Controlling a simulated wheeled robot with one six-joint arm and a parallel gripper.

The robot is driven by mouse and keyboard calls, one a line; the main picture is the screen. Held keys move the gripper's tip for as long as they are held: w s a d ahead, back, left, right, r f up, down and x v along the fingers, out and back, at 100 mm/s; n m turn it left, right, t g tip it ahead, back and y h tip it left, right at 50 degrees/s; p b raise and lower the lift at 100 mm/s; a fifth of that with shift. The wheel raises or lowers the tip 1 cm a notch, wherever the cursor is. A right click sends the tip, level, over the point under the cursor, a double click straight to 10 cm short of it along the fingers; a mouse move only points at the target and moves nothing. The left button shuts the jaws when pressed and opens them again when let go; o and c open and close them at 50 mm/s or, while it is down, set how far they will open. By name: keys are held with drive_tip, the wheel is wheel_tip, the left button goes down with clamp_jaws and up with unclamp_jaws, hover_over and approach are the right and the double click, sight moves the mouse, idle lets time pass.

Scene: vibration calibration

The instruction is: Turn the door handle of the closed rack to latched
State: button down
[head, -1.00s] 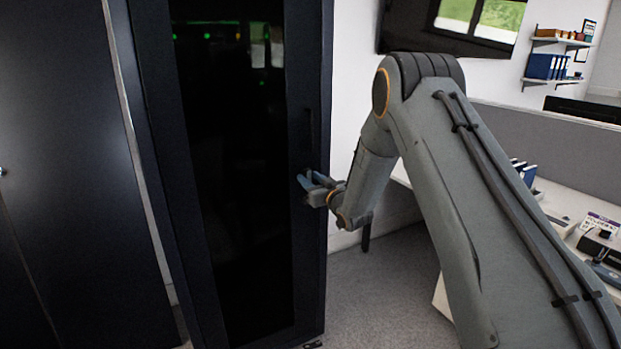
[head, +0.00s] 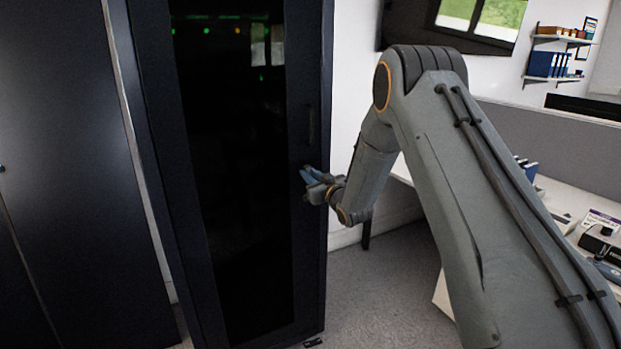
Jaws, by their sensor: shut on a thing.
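The closed rack (head: 306,262) stands left of centre, a tall black cabinet with a dark glass door (head: 238,215). A dark vertical handle (head: 310,124) shows faintly on the right door frame, and its lower part runs down toward my gripper. My gripper (head: 308,176) is at the right door frame, just below the visible part of the handle. It is shut on the handle, its bluish fingers close against the door. The fingers hide the held part, and the handle's exact angle is hard to tell.
A dark cabinet (head: 70,170) stands to the left, with a narrow gap before the rack. A white desk (head: 560,200) with a grey partition and small items is at the right. A wall screen (head: 450,25) hangs behind my arm. Grey carpet (head: 385,290) is clear right of the rack.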

drive_tip(key=shift+s+a+f+n+b, duration=0.1)
drive_tip(key=shift+f+n+b, duration=0.05)
drive_tip(key=shift+n+b, duration=2.45)
drive_tip(key=shift+w+a+f+n+b, duration=0.1)
drive_tip(key=shift+n+b, duration=2.25)
drive_tip(key=shift+n, duration=0.6)
drive_tip(key=shift+s+a+f+n+b, duration=0.1)
drive_tip(key=shift+f+n+b, duration=0.05)
drive_tip(key=shift+n+b, duration=2.45)
drive_tip(key=shift+n, duration=0.35)
drive_tip(key=c, duration=1.6)
unclamp_jaws()
drive_tip(key=shift+c, duration=0.2)
drive_tip(key=shift+s+d, duration=0.1)
drive_tip(key=shift+s, duration=0.05)
drive_tip(key=v, duration=0.7)
drive_tip(key=shift+s+b, duration=0.3)
drive_tip(key=shift+d, duration=0.15)
